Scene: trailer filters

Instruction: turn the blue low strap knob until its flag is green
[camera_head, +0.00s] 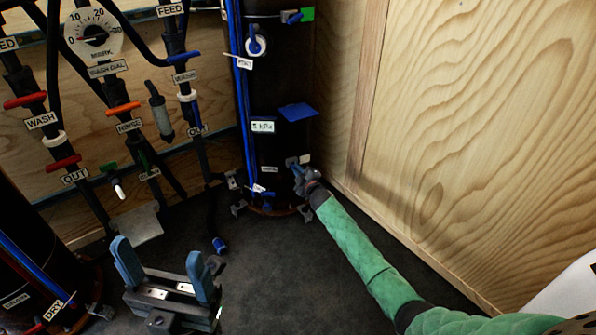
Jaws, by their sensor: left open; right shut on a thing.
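The black upright cylinder (275,100) stands in the back corner, with a blue tube down its left side. My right gripper (299,168) reaches in from the lower right along the green-sleeved arm. It is shut on the low strap knob at the cylinder's lower right side. The knob is mostly hidden by the fingers and cannot be told clearly from their blue tips. A small pale flag (306,158) shows just beside the gripper; no green shows on it. My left gripper (160,268) is open and empty above the floor at the lower left.
A higher strap has a blue knob (292,17) and green flag (308,14). Pipes with red, orange and blue handles and a dial (93,33) stand left. Another dark cylinder (25,235) is at far left. A wooden wall (470,120) closes the right side.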

